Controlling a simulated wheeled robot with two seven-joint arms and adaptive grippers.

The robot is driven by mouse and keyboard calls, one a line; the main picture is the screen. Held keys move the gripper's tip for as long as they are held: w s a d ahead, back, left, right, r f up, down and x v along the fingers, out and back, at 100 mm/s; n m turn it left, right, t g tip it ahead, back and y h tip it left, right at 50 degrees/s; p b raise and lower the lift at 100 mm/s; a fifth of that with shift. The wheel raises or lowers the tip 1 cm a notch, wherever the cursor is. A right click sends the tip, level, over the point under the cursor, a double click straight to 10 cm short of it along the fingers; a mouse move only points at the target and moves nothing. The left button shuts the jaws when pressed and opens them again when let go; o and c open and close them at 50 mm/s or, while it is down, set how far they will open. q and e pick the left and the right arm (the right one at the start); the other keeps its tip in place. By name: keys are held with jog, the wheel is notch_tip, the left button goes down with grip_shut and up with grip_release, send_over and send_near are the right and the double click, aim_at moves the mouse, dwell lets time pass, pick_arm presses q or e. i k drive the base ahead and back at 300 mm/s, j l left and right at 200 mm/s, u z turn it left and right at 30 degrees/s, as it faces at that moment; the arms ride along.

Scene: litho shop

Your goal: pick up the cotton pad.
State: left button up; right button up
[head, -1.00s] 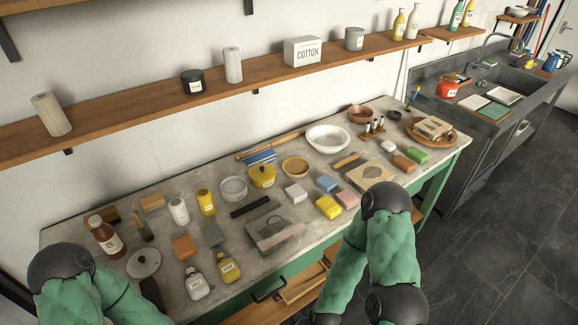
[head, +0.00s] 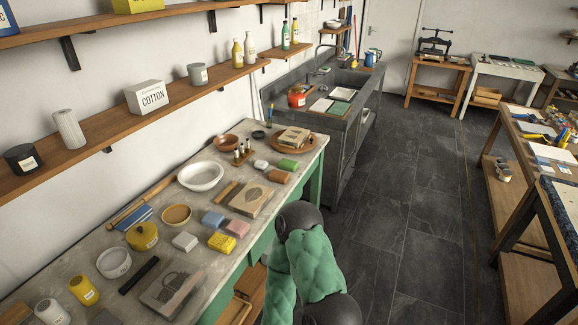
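No thing is clearly marked as a cotton pad. A white block (head: 185,241) lies on the worktable beside a yellow sponge, and a smaller white rounded piece (head: 261,165) lies farther back beside a green block; I cannot tell whether either is the cotton pad. A white box labelled COTTON (head: 146,97) stands on the wall shelf. My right arm's green sleeve and dark joints show at bottom centre, beside the table's front edge, but its gripper is not visible. My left arm and gripper are out of view.
The crowded worktable (head: 75,255) holds a white bowl (head: 201,176), a yellow pot (head: 142,236), sponges and printing blocks. A grey sink unit (head: 345,125) stands beyond it. Dark floor (head: 400,200) is open between these and the wooden table (head: 520,130) at right.

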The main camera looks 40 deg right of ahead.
aim_at(260, 164)
jog(key=z, duration=1)
jog(key=i+l+u, duration=0.1)
jog(key=i+l, duration=0.2)
jog(key=i+l+u, duration=0.1)
jog(key=i+l, duration=0.15)
jog(key=l, duration=0.2)
jog(key=i+l+u, duration=0.1)
jog(key=i+l, duration=0.15)
jog(key=i+l+u, duration=0.1)
jog(key=i+l, duration=0.15)
jog(key=l, duration=0.3)
jog(key=i+l+u, duration=0.1)
jog(key=l, duration=0.3)
jog(key=i, duration=0.1)
